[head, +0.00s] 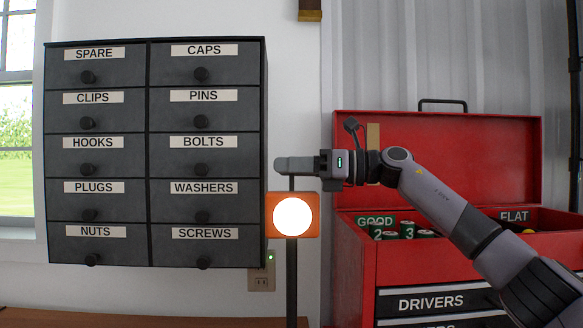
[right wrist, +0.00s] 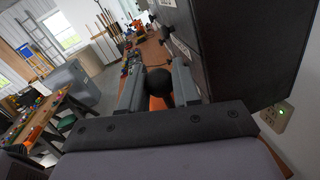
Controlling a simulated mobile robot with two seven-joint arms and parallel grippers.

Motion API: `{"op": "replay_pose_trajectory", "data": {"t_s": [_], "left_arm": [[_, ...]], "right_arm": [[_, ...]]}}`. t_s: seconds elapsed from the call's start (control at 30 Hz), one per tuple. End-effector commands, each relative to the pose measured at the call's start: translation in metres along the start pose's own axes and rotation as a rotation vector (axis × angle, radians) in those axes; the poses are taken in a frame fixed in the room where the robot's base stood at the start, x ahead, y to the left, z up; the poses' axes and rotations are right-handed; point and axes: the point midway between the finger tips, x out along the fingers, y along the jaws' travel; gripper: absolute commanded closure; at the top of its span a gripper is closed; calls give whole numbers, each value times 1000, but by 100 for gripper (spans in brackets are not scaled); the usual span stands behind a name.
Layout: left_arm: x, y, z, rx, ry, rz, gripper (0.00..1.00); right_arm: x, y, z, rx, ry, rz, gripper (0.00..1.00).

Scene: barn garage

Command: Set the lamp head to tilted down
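The lamp head (head: 293,216) is an orange square box with a lit round white face turned toward the head camera; it looks level. It sits on a dark upright post (head: 291,275). A thin dark stem rises from its top to my right gripper (head: 290,165), which reaches in from the right just above it. In the right wrist view, a round black knob (right wrist: 159,83) lies between the two spread fingers of the right gripper (right wrist: 158,88), with orange of the lamp head (right wrist: 157,103) behind. Contact with the right-hand finger cannot be told. My left gripper is out of view.
A dark cabinet of labelled drawers (head: 148,140) stands close to the lamp's left. A red tool chest (head: 350,265) with open lid stands to the right, behind my right arm. A wall outlet (head: 262,280) is beside the post.

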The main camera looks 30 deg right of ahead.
Motion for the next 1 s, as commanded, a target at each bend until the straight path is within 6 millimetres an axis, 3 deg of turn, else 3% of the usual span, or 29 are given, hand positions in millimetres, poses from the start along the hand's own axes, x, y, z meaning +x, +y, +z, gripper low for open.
{"op": "replay_pose_trajectory", "data": {"t_s": [0.37,0.73,1.0], "left_arm": [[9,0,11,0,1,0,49],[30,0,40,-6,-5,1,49],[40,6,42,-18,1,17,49]], "right_arm": [[-3,10,-5,-87,-19,4,100],[-9,40,-21,-363,-74,14,100],[-13,57,-34,-551,-110,20,100]]}}
